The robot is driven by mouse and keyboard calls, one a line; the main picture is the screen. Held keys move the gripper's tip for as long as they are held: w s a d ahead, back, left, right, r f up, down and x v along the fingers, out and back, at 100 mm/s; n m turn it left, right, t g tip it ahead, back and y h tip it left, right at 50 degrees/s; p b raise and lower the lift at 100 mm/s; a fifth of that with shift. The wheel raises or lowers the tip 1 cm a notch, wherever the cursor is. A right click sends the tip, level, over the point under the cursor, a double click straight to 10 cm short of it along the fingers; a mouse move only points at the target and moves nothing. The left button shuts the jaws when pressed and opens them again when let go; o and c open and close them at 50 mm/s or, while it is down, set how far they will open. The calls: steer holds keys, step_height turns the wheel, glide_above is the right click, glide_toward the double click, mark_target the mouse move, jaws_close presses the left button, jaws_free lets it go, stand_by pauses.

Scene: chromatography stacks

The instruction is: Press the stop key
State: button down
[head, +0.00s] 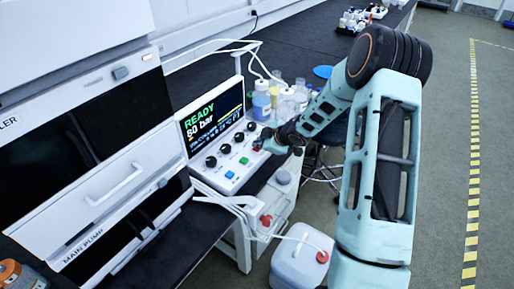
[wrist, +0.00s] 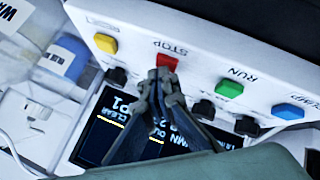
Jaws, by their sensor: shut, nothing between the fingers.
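The red stop key (wrist: 165,62), labelled STOP, sits on the white control panel (wrist: 197,64) in the wrist view. My gripper (wrist: 160,76) is shut and empty. Its fingertips are right at the near edge of the red key and overlap it slightly in the picture. I cannot tell whether they touch it. In the head view my gripper (head: 268,143) is at the right end of the panel (head: 213,176), and the stop key is mostly hidden by it there.
A green RUN key (wrist: 229,89), a blue key (wrist: 287,111) and a yellow key (wrist: 105,43) flank the stop key. Black knobs (wrist: 203,109) lie close by. The screen (head: 214,118) reads READY, 80 bar. Bottles (head: 261,101) stand behind the panel.

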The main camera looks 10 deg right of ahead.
steer(key=shift+r, duration=0.1)
stand_by(0.3)
steer(key=shift+r+p, duration=0.8)
steer(key=shift+p, duration=0.2)
step_height(320, 180, up, 5)
steer(key=p, duration=0.5)
steer(key=shift+r, duration=0.1)
steer(key=shift+d, duration=0.1)
